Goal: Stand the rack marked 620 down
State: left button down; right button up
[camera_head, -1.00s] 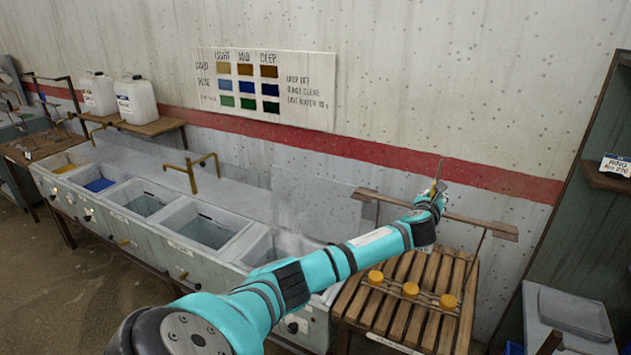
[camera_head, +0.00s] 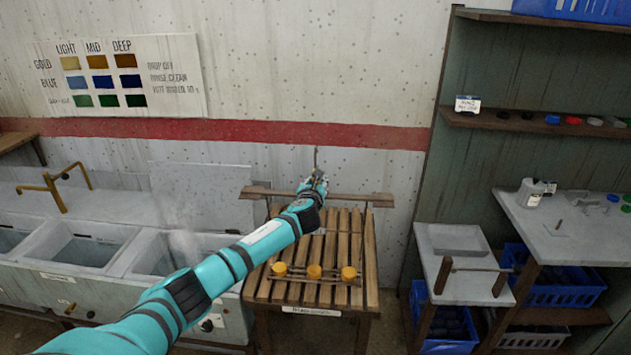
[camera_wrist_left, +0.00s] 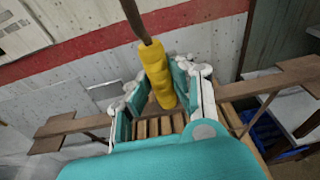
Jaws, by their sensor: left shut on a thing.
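My left gripper (camera_head: 317,181) is shut on the upright yellow ridged grip (camera_wrist_left: 157,75) of a rack. A stem stands up above the grip. The rack hangs upright over a slatted wooden bench (camera_head: 338,220); I cannot tell whether its lower bar touches the slats. I cannot read a 620 on it. The label on the bench front is too small to read. My right gripper is out of view.
Grey sinks (camera_head: 95,245) with a brass tap (camera_head: 50,190) stand left of the bench. A low grey stand with a tray (camera_head: 457,238) and a wooden frame is to the right. Shelving and blue crates (camera_head: 565,275) lie beyond. A wall is close behind the rack.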

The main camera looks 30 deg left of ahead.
pick_arm(q)
jog(key=shift+f, duration=0.2)
dwell(0.6)
jog(key=c, duration=1.1)
grip_release()
jog(key=shift+o, duration=0.5)
jog(key=shift+s+f, duration=0.1)
jog(key=shift+f, duration=0.05)
jog(key=o, duration=1)
jog(key=f+p+v, duration=0.2)
jog(key=p+v, duration=0.2)
jog(key=v, duration=0.7)
jog(key=shift+s+d+p, duration=0.15)
jog(key=shift+s+p, duration=0.25)
jog(key=shift+s, duration=0.05)
